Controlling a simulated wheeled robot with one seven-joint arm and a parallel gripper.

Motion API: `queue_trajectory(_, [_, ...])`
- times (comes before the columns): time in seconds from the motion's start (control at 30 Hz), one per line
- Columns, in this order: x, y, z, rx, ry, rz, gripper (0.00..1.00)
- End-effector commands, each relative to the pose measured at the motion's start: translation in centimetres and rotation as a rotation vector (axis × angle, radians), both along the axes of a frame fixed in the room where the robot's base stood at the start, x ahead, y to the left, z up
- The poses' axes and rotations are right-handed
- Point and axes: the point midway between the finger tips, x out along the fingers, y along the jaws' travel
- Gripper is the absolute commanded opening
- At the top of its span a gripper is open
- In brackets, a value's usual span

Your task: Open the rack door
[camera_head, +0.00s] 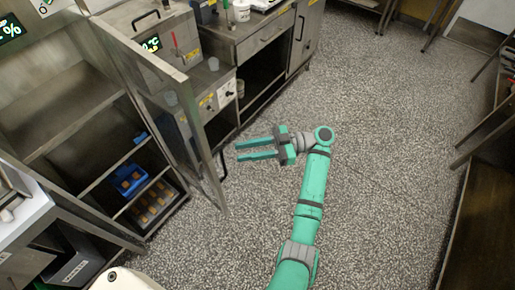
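The rack (60,125) is a tall steel cabinet at the left, with shelves inside. Its door (197,125), a steel frame around a see-through panel, stands swung out from the rack, so the interior shows. A dark handle (221,166) appears at the door's outer edge, low down. My gripper (237,151) is over the floor to the right of the door, with its two green fingers pointing left toward the door edge. The fingers are apart with nothing seen between them. They look close to the handle but I cannot tell whether they touch it.
A blue container (128,180) and a tray of brown pieces (153,207) sit low in the rack. A steel counter (250,40) with drawers stands behind the door. A white-topped unit (22,205) is at lower left. The speckled floor (390,110) to the right is clear.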

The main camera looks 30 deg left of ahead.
Motion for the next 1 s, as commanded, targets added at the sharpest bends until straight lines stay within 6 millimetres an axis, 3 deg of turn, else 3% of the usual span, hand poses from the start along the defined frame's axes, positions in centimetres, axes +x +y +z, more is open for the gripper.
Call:
queue_trajectory(0.33, [2.3,-2.7,0.0,-0.001,-0.001,-0.001,0.28])
queue_trajectory(1.0, [2.4,-3.0,0.0,-0.001,0.001,0.000,0.28])
